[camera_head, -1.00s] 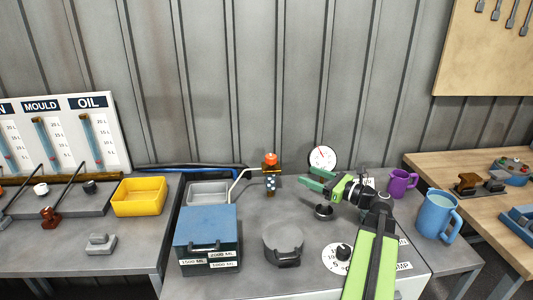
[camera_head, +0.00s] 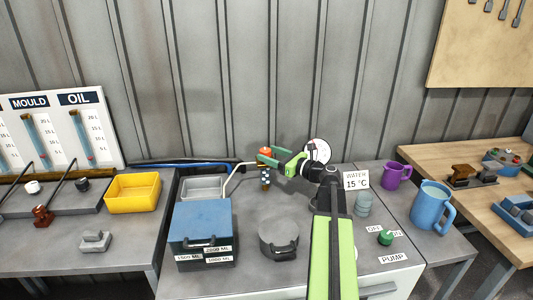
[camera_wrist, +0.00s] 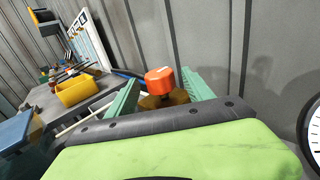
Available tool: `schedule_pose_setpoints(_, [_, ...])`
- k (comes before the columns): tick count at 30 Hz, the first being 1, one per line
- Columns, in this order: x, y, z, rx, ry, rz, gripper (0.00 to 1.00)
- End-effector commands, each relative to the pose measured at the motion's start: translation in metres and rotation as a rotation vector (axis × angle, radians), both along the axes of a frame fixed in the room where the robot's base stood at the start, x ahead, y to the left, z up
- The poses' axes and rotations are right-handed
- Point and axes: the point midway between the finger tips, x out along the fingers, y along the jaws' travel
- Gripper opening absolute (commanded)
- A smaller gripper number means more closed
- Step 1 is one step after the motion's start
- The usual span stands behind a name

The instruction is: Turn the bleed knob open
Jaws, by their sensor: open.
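The bleed knob is an orange-red cap (camera_head: 264,151) on top of a brass fitting (camera_head: 265,185) with a blue-and-white checked sleeve, at the back of the bench. In the wrist view the knob (camera_wrist: 160,79) sits between my two green fingers, with brass showing just below it. My gripper (camera_head: 267,157) is open and reaches in from the right at about knob height. In the wrist view the fingers (camera_wrist: 160,76) stand apart on both sides of the knob, with a visible gap on each side. The lower part of the fitting is hidden in the wrist view by my gripper.
A bent pale pipe (camera_head: 236,177) runs to the fitting's left. A round gauge (camera_head: 317,150) stands behind my wrist. A blue box (camera_head: 200,222), a grey lidded pot (camera_head: 279,240) and a green knob (camera_head: 386,237) stand on the bench.

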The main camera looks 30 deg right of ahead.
Motion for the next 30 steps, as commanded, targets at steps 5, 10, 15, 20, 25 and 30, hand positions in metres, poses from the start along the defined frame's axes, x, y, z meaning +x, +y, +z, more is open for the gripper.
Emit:
schedule_pose_setpoints(5, [0.02, 0.006, 0.0, 0.0, 0.0, 0.0, 0.6])
schedule_pose_setpoints(10, [0.023, 0.008, 0.0, 0.0, 0.0, 0.0, 0.6])
schedule_pose_setpoints(15, [0.023, 0.008, 0.0, 0.0, 0.0, 0.0, 0.58])
schedule_pose_setpoints(20, [0.023, 0.007, 0.0, 0.0, 0.0, -0.001, 0.37])
schedule_pose_setpoints(25, [0.022, 0.007, 0.0, 0.0, 0.0, -0.001, 0.15])
schedule_pose_setpoints(30, [0.022, 0.003, 0.0, 0.0, 0.0, -0.003, 0.0])
